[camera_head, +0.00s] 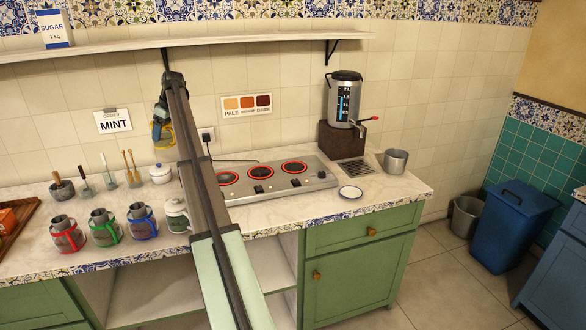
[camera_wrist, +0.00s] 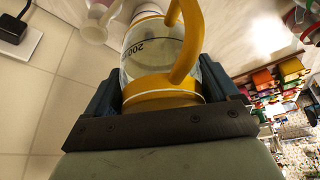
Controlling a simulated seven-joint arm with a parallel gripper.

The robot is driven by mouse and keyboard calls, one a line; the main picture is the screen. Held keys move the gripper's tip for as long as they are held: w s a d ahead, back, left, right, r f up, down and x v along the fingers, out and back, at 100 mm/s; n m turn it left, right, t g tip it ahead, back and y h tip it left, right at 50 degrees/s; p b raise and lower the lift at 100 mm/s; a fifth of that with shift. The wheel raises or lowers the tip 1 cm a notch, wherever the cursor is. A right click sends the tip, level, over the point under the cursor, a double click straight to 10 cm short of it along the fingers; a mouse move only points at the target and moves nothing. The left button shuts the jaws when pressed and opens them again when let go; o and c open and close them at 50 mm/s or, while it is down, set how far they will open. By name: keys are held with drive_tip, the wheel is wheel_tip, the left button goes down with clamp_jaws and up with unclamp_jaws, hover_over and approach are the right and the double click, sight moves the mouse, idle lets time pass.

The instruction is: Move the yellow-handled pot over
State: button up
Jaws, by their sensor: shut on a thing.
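The yellow-handled pot (camera_head: 162,134) is held up in front of the tiled wall, left of the stove. It is partly hidden behind my arm. In the wrist view the pot (camera_wrist: 152,60) is see-through, with yellow bands, a yellow handle and a printed "200" mark. My gripper (camera_head: 161,108) is shut on the pot, with one dark finger on each side of its body in the wrist view. The pot appears clear of the counter (camera_head: 260,212). Its contents cannot be told for sure.
A stove (camera_head: 285,182) with red-ringed burners lies right of my arm. A metal dispenser (camera_head: 344,100), saucer (camera_head: 350,191) and metal pot (camera_head: 396,160) stand beyond it. Red (camera_head: 67,234), green (camera_head: 104,228) and blue-handled pots (camera_head: 142,218) line the counter's front left. A shelf (camera_head: 230,39) runs above.

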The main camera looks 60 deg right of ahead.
drive_tip(key=s+d+f+m, duration=0.1)
drive_tip(key=s+d+f, duration=0.1)
drive_tip(key=s+d, duration=1.6)
drive_tip(key=s+d+f, duration=0.2)
drive_tip(key=s+d, duration=0.5)
drive_tip(key=s, duration=0.4)
drive_tip(key=s+d+f, duration=0.2)
drive_tip(key=s+d, duration=0.4)
drive_tip(key=s, duration=0.6)
drive_tip(key=shift+n, duration=0.4)
drive_tip(key=shift+w+d+f, duration=0.1)
drive_tip(key=shift+f, duration=2.15)
drive_tip(key=shift+d+f, duration=0.1)
drive_tip(key=shift+f, duration=2.15)
drive_tip(key=o, duration=1)
drive_tip(key=shift+f, duration=0.15)
drive_tip(key=shift+o, duration=0.2)
drive_tip(key=v, duration=1.2)
